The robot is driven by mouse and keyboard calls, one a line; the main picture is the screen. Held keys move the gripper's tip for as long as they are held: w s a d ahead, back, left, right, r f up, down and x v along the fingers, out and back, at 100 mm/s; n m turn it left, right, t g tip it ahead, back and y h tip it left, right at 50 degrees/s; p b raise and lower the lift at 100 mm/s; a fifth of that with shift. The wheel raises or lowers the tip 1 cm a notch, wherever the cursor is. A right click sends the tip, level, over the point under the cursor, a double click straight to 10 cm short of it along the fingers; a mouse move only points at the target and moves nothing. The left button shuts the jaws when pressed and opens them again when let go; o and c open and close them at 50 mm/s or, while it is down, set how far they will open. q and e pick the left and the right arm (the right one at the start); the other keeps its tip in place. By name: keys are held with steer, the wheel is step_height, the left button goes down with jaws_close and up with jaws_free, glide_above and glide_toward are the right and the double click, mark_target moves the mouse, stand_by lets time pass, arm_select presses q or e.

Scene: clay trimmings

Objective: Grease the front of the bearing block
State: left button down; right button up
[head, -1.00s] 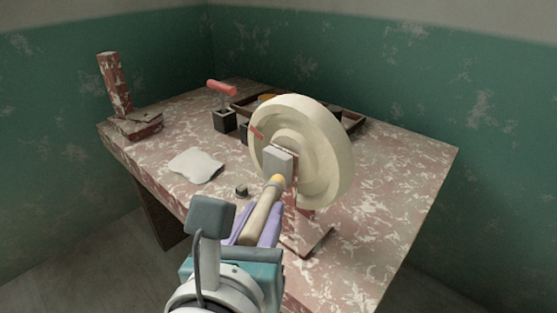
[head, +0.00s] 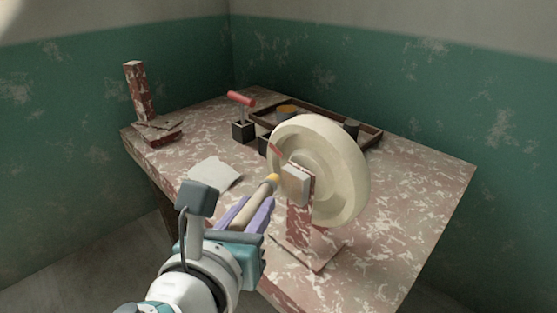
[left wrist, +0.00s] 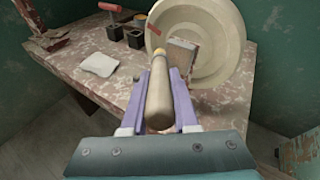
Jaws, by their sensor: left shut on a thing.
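The bearing block (head: 296,184) is a small grey block on a red, worn stand in front of a large cream wheel (head: 352,170). Its front face looks pale. My left gripper (head: 248,210) is shut on a tan stick (head: 252,203) with a yellow tip (head: 272,180). The tip is just left of the block in the head view; I cannot tell if it touches. In the left wrist view the stick (left wrist: 159,95) points away between the purple fingers, and the block (left wrist: 182,52) shows right of the tip. My right gripper is out of view.
A pale cloth (head: 216,171) lies left of the stick on the worn red table (head: 400,230). Behind are a dark block with a red handle (head: 241,98) and a tray (head: 373,135) holding pots. A red post (head: 137,92) stands at the far left corner.

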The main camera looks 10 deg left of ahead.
arm_select(q)
steer(key=shift+s+d, duration=0.1)
steer(key=shift+d, duration=0.1)
steer(key=s+d, duration=0.4)
steer(key=d, duration=0.1)
steer(key=shift+w+a, duration=1.05)
steer(key=shift+a, duration=0.35)
steer(key=shift+w+a, duration=1.05)
steer(key=shift+a, duration=0.3)
steer(key=shift+s, duration=0.1)
steer(key=shift+s+a+p, duration=0.3)
steer(key=shift+s+a, duration=0.6)
steer(key=shift+s, duration=0.25)
steer(key=shift+s+a+p, duration=0.25)
steer(key=shift+s+a, duration=0.65)
steer(key=shift+s, duration=0.25)
steer(key=shift+s, duration=0.1)
